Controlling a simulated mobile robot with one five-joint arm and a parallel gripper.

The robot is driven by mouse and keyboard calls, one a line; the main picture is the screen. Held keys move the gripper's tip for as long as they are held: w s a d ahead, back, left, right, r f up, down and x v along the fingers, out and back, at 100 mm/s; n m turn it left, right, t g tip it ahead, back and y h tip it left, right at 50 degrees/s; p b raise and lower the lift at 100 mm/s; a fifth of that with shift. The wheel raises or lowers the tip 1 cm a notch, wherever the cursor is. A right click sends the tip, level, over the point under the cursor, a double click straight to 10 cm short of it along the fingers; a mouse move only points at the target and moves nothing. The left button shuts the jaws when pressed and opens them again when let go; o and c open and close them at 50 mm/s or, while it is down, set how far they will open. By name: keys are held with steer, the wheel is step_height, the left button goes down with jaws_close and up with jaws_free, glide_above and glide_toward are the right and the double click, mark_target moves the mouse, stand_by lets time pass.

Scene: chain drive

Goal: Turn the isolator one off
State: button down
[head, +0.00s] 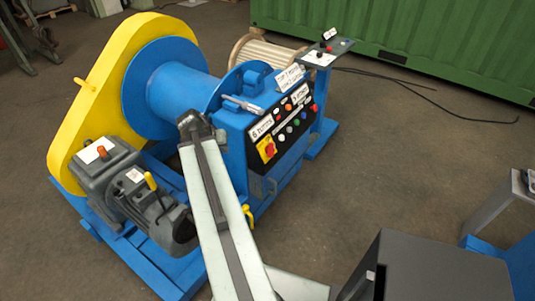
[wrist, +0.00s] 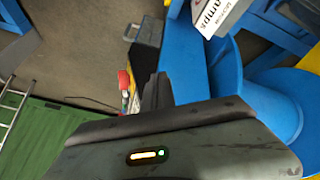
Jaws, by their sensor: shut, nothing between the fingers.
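A red rotary switch on a yellow plate (head: 268,149), which looks like an isolator, sits at the lower left of the black control panel on the blue cabinet in the head view. I cannot read its label well enough to tell if it is isolator one, nor its setting. My gripper (wrist: 156,90) shows in the wrist view as dark fingers, shut and empty, with the blue machine beyond.
Several coloured buttons (head: 296,122) and labels are on the same panel. A yellow chain guard (head: 92,85) and grey motor (head: 160,208) stand left. A small pedestal panel (head: 322,56) stands behind right. A green container (head: 430,45) is at the back.

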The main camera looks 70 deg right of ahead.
steer(key=s+d+m+g, duration=0.1)
steer(key=s+d+m, duration=0.1)
steer(key=s+d, duration=0.6)
steer(key=b, duration=1)
glide_toward(269, 153)
steer(key=shift+h, duration=0.3)
steer(key=f, duration=0.4)
steer(key=shift+w+d, duration=0.3)
steer(key=shift+d, duration=0.1)
steer(key=shift+s+d+f+b, duration=0.35)
steer(key=shift+s+d+f, duration=0.3)
steer(key=shift+d, duration=0.1)
steer(key=shift+s+d+f, duration=0.15)
steer(key=shift+s+d, duration=0.1)
steer(key=shift+d, duration=0.05)
